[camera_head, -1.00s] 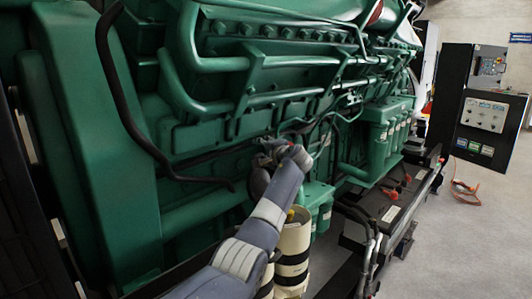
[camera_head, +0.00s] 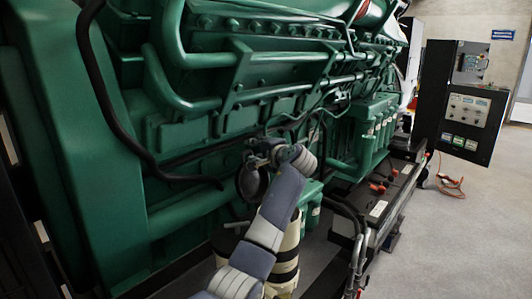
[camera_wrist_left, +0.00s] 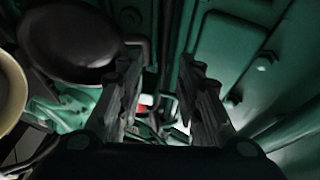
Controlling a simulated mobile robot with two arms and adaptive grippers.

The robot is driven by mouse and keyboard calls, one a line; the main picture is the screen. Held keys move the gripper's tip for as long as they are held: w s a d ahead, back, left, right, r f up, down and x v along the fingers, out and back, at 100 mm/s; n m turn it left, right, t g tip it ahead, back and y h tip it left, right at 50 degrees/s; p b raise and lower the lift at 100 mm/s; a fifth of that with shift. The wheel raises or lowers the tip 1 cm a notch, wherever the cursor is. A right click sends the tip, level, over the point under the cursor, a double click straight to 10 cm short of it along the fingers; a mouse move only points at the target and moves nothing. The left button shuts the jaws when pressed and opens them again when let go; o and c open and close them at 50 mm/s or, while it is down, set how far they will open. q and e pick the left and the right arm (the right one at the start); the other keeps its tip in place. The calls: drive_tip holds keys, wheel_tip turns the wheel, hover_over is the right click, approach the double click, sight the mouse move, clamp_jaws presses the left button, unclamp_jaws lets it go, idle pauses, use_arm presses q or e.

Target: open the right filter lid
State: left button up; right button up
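Cream filter cylinders with black bands (camera_head: 286,262) stand low beside the green engine, partly hidden by my left arm. A dark round disc, seemingly a filter lid (camera_head: 251,184), shows just left of my left wrist and looks tipped up above the cylinders. My left gripper (camera_head: 264,148) is above and beside this disc. In the left wrist view the dark disc (camera_wrist_left: 68,42) is at upper left, with a cream rim (camera_wrist_left: 12,92) at the left edge. The left gripper's fingers (camera_wrist_left: 160,90) are apart with nothing between them. My right gripper is out of view.
The green engine (camera_head: 110,150) fills the left and middle, with pipes close to my gripper. A black hose (camera_head: 105,95) hangs at left. Batteries (camera_head: 385,205) and cables lie right of the filters.

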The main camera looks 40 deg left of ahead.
use_arm(q)
drive_tip(key=v, duration=0.5)
drive_tip(key=shift+w+d, duration=0.2)
drive_tip(key=shift+w, duration=0.15)
drive_tip(key=shift+w+f, duration=0.15)
